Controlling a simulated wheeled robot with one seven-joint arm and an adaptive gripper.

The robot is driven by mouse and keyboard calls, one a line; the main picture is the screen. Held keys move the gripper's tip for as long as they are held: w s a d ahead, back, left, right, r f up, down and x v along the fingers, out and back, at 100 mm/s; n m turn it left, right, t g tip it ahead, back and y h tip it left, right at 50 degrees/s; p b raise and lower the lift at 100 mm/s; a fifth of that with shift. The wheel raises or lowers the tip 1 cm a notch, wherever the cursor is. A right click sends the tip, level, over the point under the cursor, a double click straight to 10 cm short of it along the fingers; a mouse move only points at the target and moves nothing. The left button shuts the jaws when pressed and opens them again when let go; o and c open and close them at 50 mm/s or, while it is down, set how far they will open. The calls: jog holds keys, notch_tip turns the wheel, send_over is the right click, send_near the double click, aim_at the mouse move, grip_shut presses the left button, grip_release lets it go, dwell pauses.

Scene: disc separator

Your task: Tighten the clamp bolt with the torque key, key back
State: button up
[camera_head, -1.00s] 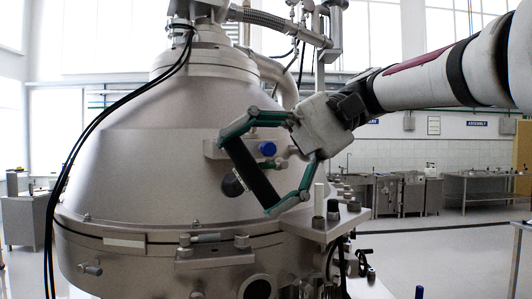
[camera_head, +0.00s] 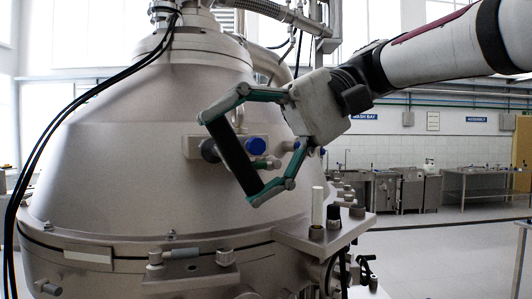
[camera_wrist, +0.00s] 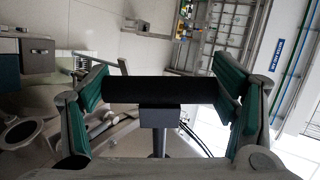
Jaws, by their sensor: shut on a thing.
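My gripper (camera_head: 232,158) is shut on the black handle of the torque key (camera_head: 236,157), in front of the separator's cone. In the wrist view the key (camera_wrist: 160,90) spans both finger pads, with a grey block and shaft beyond it. A dark round end (camera_head: 209,150) shows left of the handle, over a small metal bracket (camera_head: 193,142) on the cone. I cannot tell whether the key touches the bracket. A clamp block (camera_head: 190,279) with bolt-like studs sits at the rim; which one is the clamp bolt I cannot tell.
A blue knob (camera_head: 255,147) is close right of the handle. A flat shelf (camera_head: 300,240) at the right holds a white post (camera_head: 318,205) and dark cylinders. Black cables (camera_head: 75,130) run down the left. Benches (camera_head: 470,185) stand far behind.

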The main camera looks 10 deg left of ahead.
jog(key=shift+d+r+p, duration=0.1)
jog(key=shift+r+p, duration=0.05)
jog(key=shift+p, duration=0.15)
jog(key=shift+w+a, duration=0.5)
jog(key=shift+w, duration=0.4)
jog(key=shift+w+a, duration=0.65)
jog(key=shift+w, duration=0.3)
jog(key=shift+s+d+p, duration=0.3)
jog(key=shift+s, duration=0.2)
jog(key=shift+s+d+p, duration=0.25)
jog(key=shift+s, duration=0.25)
jog(key=shift+s+d, duration=0.25)
jog(key=shift+s, duration=0.05)
